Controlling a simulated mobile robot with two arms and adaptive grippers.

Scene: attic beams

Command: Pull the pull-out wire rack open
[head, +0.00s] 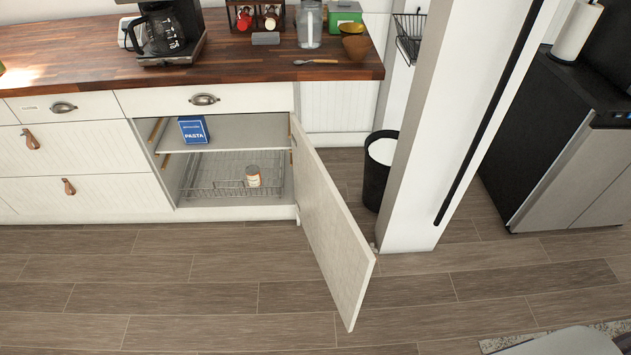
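The pull-out wire rack (215,186) sits low inside the open base cabinet, pushed back within it. A can with a pale label (253,176) stands in the rack at its right side. The cabinet door (330,225) is swung open and juts out toward me on the right of the opening. Above the rack is a shelf (240,137) with a blue pasta box (193,130) on its left part. Neither of my grippers shows in the head view.
Drawers (80,145) with handles are left of the cabinet. The wooden countertop (100,60) carries a coffee maker (165,35) and other items. A white post (440,130) and a black bin (378,170) stand right of the door. The floor in front is clear.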

